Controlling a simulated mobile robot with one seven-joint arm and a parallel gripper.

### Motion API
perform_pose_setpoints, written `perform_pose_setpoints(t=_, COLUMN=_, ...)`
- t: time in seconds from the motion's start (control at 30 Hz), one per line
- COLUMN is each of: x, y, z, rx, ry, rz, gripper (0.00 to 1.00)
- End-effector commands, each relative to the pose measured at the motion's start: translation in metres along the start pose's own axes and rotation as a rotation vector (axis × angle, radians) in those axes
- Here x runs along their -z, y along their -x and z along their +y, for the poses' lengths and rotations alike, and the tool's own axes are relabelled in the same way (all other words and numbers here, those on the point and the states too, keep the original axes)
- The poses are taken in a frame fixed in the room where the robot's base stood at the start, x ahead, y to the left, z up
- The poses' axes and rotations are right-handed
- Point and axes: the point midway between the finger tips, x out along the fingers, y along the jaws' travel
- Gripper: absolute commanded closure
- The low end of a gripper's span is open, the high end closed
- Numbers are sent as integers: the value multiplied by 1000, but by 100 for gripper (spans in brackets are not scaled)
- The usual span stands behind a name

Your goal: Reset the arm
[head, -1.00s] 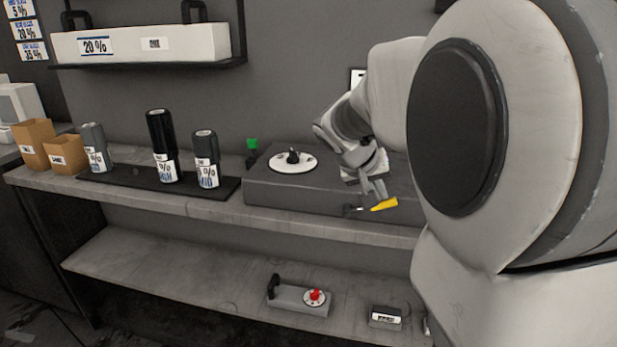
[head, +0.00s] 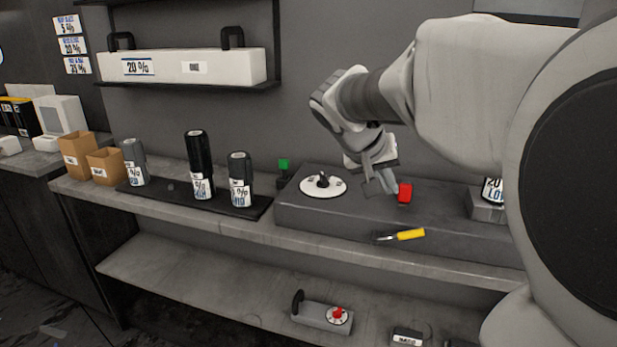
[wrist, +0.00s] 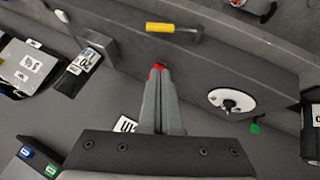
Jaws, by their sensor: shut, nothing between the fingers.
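My gripper (head: 388,188) is above the grey raised block (head: 300,216) on the bench, fingers pointing down. In the wrist view its fingers (wrist: 160,72) are together and hold nothing. A red object (head: 405,193) stands just right of the fingertips in the head view; in the wrist view its top (wrist: 159,66) peeks out at the finger ends, mostly hidden.
A white dial (head: 323,184) with a black knob and a green piece (head: 284,164) are left of the gripper. Several dark bottles (head: 199,160) stand on a black tray farther left. A shelf with a long white box (head: 190,66) hangs above.

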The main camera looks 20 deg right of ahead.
Motion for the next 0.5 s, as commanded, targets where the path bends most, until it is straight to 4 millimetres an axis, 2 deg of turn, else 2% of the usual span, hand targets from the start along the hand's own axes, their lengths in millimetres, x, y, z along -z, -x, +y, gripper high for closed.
perform_pose_setpoints(t=0.13, x=0, y=8, z=-1, rx=1, ry=0, rz=1, gripper=100)
perform_pose_setpoints(t=0.5, x=-2, y=10, z=-1, rx=7, ry=2, rz=-2, gripper=100)
